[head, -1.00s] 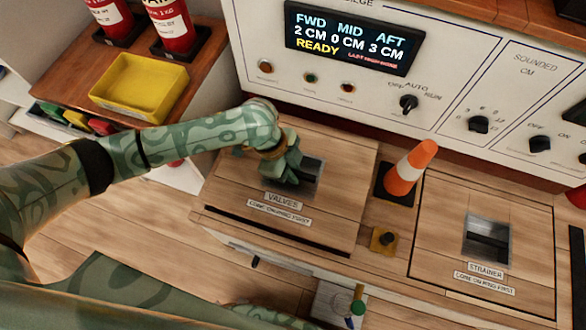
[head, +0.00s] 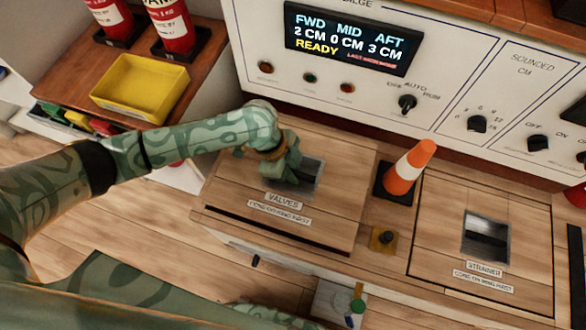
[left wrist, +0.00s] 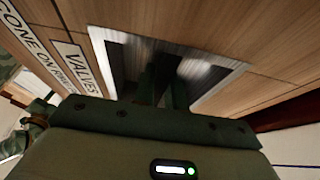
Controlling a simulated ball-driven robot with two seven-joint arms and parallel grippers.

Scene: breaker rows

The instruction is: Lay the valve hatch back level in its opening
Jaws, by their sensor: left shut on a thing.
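The valve hatch (head: 330,222) is a wooden panel labelled VALVES, left of the orange cone in the head view. A dark gap shows under its front edge, which stands a little proud of the surrounding top; its far edge is partly behind my arm. My left gripper (head: 290,176) reaches down into the hatch's metal-lined recess and is shut on the grip there. The left wrist view shows my fingers (left wrist: 158,85) inside the recess, beside the VALVES label; the fingertips are hard to see. My right gripper is not in view.
An orange and white cone (head: 408,168) stands close to the hatch's right edge. The strainer hatch (head: 440,225) lies flush further right. A small yellow plate with a black knob (head: 384,238) sits between them. The control panel (head: 350,90) rises behind.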

